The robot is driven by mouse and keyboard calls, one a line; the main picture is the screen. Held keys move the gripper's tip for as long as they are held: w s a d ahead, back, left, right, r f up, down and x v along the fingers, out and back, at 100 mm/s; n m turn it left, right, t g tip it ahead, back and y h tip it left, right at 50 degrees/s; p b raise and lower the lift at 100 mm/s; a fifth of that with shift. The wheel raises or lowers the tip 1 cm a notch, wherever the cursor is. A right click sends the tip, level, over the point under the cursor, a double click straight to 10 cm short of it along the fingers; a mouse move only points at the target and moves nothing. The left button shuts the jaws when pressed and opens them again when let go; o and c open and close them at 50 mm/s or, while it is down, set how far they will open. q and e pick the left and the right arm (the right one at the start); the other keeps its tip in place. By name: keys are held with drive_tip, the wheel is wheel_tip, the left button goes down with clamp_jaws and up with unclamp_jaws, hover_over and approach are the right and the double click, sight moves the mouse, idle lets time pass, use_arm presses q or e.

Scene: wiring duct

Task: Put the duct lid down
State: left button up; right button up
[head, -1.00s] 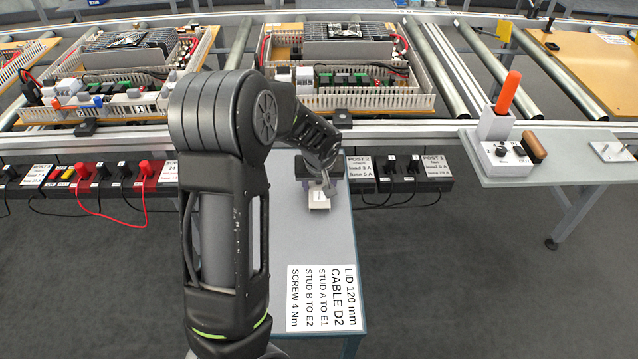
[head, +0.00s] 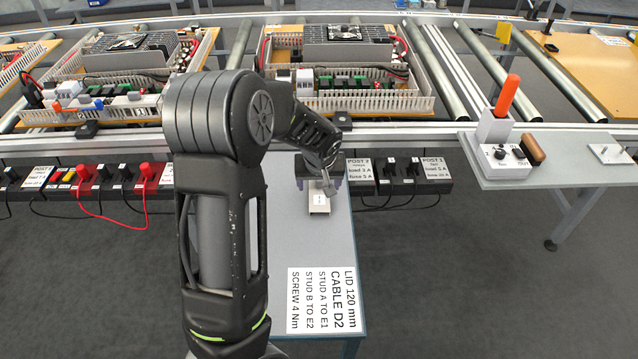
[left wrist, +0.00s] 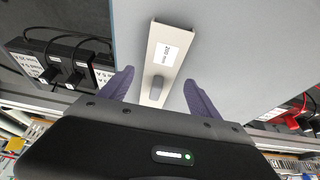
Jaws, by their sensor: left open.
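The duct lid (head: 319,204) is a short pale beige strip with a white label. It lies on the grey side table, and it also shows in the left wrist view (left wrist: 157,73) with a small grey knob near its gripper end. My left gripper (head: 321,186) is open at the far end of the lid. In the left wrist view its two purple fingers (left wrist: 158,84) stand apart on either side of the lid, with gaps between them and it. The lid's end nearest the gripper is hidden by the gripper body. My right gripper is not in view.
The side table (head: 290,235) has a printed sheet (head: 321,299) at its front; its surface around the lid is clear. Behind are power strips (head: 400,175) and a wired duct panel (head: 350,85) on the conveyor. A shelf with an orange-handled tool (head: 507,95) stands right.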

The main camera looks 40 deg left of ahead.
use_arm(q)
drive_tip(key=v, duration=1.1)
drive_tip(key=shift+d, duration=0.1)
drive_tip(key=shift+s+d, duration=0.1)
